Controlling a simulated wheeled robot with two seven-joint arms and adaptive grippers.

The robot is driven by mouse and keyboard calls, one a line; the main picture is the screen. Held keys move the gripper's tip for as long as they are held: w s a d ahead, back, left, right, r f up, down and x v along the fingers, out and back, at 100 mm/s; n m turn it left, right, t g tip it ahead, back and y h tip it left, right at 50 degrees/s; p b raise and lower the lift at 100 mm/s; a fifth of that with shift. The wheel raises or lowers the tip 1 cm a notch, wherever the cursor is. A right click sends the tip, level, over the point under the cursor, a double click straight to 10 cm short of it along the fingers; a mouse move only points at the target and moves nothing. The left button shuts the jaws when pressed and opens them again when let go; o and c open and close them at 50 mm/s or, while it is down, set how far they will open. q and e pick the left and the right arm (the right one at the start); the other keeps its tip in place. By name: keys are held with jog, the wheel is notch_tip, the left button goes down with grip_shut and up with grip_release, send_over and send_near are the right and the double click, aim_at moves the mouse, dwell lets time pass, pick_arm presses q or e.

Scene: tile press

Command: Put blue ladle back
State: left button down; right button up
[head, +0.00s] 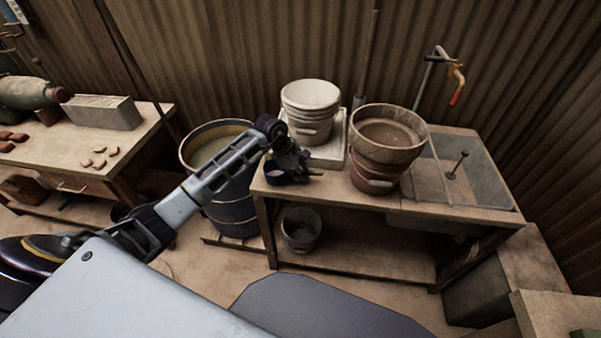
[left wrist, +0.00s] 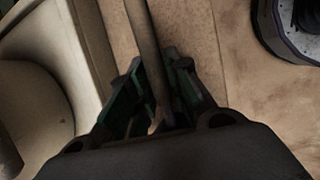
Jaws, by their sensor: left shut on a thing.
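My left gripper (head: 292,164) is over the left end of the wooden bench, just in front of the white bucket. The gripper hides most of the handle in the head view, and I cannot tell whether the cup touches the bench. My right gripper is not in view.
The wooden bench (head: 325,185) holds a white bucket (head: 310,98) on a pale slab, stacked brown buckets (head: 375,168) and a sink (head: 470,180). A dark blue barrel (head: 238,208) stands left of it. A small bucket (head: 300,230) sits on the lower shelf. Another table (head: 60,147) is far left.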

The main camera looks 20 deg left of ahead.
pick_arm(q)
jog(key=c, duration=1.3)
grip_release()
jog(key=shift+c, duration=0.2)
jog(key=v, duration=1.2)
